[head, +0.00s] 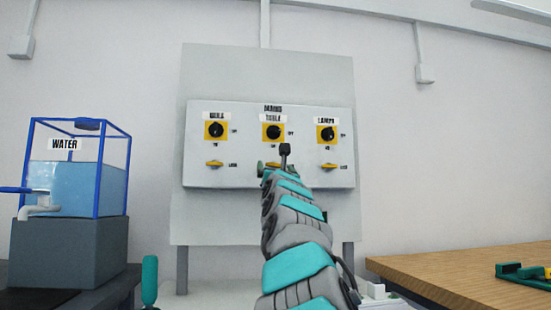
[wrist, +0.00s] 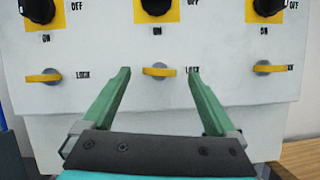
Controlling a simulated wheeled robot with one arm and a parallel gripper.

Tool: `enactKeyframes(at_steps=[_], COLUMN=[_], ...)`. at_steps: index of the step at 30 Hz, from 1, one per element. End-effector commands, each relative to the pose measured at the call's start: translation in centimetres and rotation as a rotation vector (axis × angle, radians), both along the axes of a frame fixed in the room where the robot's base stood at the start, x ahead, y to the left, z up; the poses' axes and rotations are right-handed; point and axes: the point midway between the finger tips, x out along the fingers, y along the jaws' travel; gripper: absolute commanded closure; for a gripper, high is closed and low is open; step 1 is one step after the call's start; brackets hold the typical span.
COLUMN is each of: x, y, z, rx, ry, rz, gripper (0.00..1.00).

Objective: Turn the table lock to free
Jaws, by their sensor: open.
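The table lock (wrist: 162,71) is a small yellow handle on a round grey base, under the middle black knob. It lies horizontal, its right end toward the word LOCK. In the wrist view my gripper (wrist: 159,74) is open, with one green finger on each side of the handle and gaps between. I cannot tell how far the fingertips are from the panel. The table knob (head: 273,132) sits on a yellow plate above, under the TABLE label (head: 273,117).
Similar horizontal yellow locks sit to the left (head: 215,163) and right (head: 329,166) on the white panel (head: 240,177). A blue-framed water tank (head: 85,185) stands at left. A wooden table (head: 430,270) is at lower right.

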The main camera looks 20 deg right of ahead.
Motion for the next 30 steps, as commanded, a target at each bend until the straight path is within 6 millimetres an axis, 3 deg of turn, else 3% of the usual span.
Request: enactKeyframes(at_steps=[14,30], x=[0.92,0.91], y=[-0.25,-0.26], z=[0.36,0.35], rx=[-0.001,0.000], ry=[0.000,0.000], rz=[0.001,0.001], gripper=[0.09,0.69])
